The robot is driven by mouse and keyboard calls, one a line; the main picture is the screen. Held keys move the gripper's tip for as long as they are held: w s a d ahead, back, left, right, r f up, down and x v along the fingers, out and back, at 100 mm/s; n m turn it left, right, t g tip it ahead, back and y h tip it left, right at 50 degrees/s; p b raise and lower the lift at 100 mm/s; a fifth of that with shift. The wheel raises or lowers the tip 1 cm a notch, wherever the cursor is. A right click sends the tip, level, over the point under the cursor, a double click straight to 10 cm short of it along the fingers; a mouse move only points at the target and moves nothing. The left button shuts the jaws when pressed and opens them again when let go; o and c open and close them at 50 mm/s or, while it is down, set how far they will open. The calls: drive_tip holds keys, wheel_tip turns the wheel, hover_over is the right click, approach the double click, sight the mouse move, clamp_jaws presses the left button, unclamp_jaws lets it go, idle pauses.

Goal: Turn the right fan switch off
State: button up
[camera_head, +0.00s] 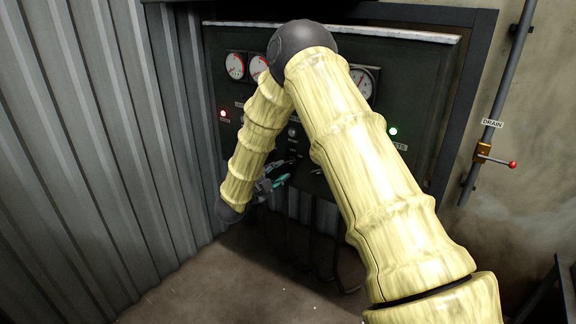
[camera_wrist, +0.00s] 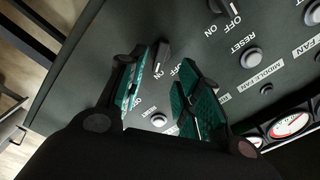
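My gripper (camera_wrist: 162,72) is open in the wrist view, its two teal-padded fingers spread apart. A dark fan switch (camera_wrist: 161,57) with ON and OFF marks shows in the gap near the fingertips. I cannot tell whether a finger touches it. Its fan label is hidden, so I cannot confirm it is the right fan's. Another ON/OFF switch (camera_wrist: 222,7) lies up and right, above a RESET button (camera_wrist: 251,57) and a MIDDLE FAN label (camera_wrist: 263,74). In the head view, my gripper (camera_head: 280,181) is at the lower panel, with the switches mostly hidden behind my arm.
The dark control panel (camera_head: 225,85) carries round gauges (camera_head: 235,65), a red light (camera_head: 223,113) and a green light (camera_head: 393,131). A corrugated wall (camera_head: 110,130) stands close on the left. A drain pipe with a red-tipped valve (camera_head: 484,152) is at the right. Floor (camera_head: 225,285) is open below.

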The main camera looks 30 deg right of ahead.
sight(288, 164)
drive_tip(key=shift+x, duration=3.2)
drive_tip(key=c, duration=0.7)
